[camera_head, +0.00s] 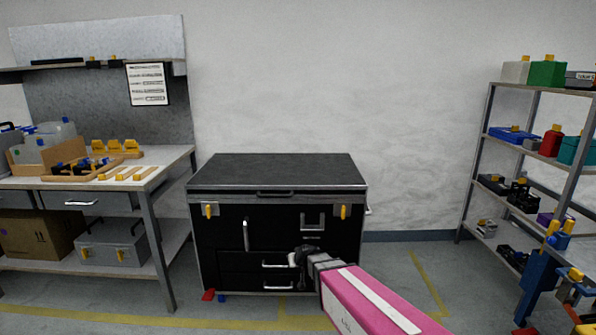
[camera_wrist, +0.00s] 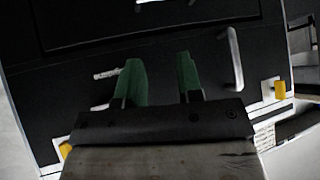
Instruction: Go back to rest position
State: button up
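My gripper (camera_head: 299,257) is at the end of my pink arm, in front of the lower right part of a black chest (camera_head: 275,173). In the wrist view my gripper (camera_wrist: 158,66) has two green fingers standing apart with nothing between them. The chest front (camera_wrist: 75,70) fills the view beyond the fingers. I cannot tell the exact gap to it. In the head view the chest's lid is down, and its drawers look shut. My gripper hides part of the drawer front near the silver drawer handles (camera_head: 275,265).
A workbench (camera_head: 176,154) with trays stands at left. A metal shelf (camera_head: 490,86) with boxes stands at right. A red piece (camera_head: 209,295) lies on the floor by the chest. Blue and yellow items (camera_head: 540,275) stand at lower right. Floor between chest and shelf looks clear.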

jog(key=s+d+r+m+g+h, duration=0.1)
jog(key=s+d+g, duration=0.3)
jog(key=s+d, duration=0.5)
jog(key=s+d+r+m+g+h, duration=0.1)
jog(key=s+d+g, duration=0.3)
jog(key=s+d, duration=0.6)
jog(key=shift+d+r+m+h, duration=0.4)
jog(key=shift+d+m+h, duration=0.25)
jog(key=shift+h, duration=0.15)
jog(key=shift+s, duration=0.1)
